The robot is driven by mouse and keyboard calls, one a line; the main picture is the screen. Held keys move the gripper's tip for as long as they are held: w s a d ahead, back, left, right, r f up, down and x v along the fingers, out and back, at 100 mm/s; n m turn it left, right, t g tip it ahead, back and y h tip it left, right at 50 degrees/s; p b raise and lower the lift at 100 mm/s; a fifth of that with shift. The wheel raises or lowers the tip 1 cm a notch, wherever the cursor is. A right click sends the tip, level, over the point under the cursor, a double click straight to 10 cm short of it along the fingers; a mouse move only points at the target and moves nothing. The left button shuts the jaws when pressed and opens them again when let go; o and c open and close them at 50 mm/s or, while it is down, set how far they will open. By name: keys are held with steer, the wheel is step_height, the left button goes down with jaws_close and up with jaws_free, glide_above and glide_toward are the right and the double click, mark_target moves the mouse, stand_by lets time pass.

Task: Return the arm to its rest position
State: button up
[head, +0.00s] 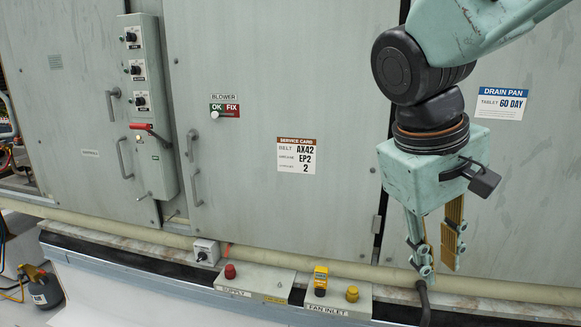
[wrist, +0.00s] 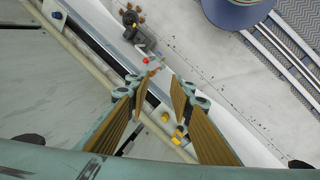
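My gripper (head: 437,262) hangs pointing down at the right of the head view, in front of the grey-green cabinet (head: 265,60). Its two fingers are apart and nothing shows between them. The wrist view also shows my gripper (wrist: 162,92) open, with ribbed brown pads facing each other. It is to the right of the fan inlet box (head: 338,303), which carries a yellow device (head: 320,280) and a yellow button (head: 352,294). My arm comes in from the upper right of the head view.
A beige pipe (head: 130,232) runs along the ledge below the cabinet doors. A supply box (head: 255,281) with a red button (head: 230,271) and a small grey switch box (head: 206,252) sit there. A control panel (head: 147,105) juts from the left door. A dark bottle (head: 42,288) stands lower left.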

steer(key=s+a+m+t+y, duration=0.2)
steer(key=s+a+m+y, duration=0.1)
steer(key=s, duration=1.3)
steer(key=shift+a+y, duration=0.3)
steer(key=shift+a, duration=0.1)
